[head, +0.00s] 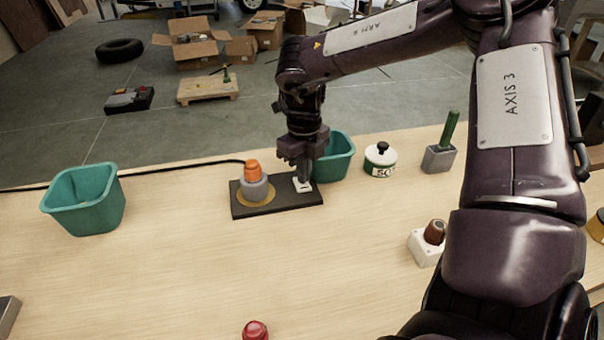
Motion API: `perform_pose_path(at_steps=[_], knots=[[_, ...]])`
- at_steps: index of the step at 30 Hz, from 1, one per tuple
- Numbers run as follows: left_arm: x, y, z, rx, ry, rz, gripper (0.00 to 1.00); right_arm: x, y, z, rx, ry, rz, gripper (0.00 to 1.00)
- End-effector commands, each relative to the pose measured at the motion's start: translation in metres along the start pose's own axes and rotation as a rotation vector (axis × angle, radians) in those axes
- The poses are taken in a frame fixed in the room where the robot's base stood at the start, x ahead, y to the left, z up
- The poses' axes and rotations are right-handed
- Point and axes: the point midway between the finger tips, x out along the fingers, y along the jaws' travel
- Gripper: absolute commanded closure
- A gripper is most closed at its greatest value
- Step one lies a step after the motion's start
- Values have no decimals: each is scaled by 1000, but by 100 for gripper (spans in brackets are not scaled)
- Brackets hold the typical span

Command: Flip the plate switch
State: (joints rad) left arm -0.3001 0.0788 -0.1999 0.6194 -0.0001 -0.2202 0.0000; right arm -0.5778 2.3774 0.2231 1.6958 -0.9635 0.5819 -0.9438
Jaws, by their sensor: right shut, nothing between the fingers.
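The plate switch (302,185) is a small white switch on the right part of a dark base plate (283,203) on the table. On the left part of the same plate stands a grey cylinder with an orange top (254,177), on a tan disc. My right gripper (304,180) is shut and points down right at the switch. Its fingers hide part of the switch, and I cannot tell whether they touch it or which way the switch is set. My left gripper is not in view.
A teal bin (84,200) stands left, another teal bin (336,158) just behind my right gripper. A green-and-white pot (380,160), a grey block with a green stick (440,157), a white box with a brown knob (427,243) and a red knob (255,331) stand around.

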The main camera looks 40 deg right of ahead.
Motion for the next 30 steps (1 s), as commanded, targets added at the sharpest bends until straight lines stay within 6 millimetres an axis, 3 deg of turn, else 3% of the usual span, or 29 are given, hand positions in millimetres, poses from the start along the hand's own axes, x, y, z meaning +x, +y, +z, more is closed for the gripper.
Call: perform_pose_path(at_steps=[30], knots=[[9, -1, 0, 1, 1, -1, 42, 12, 0, 0, 0, 0, 0, 100]])
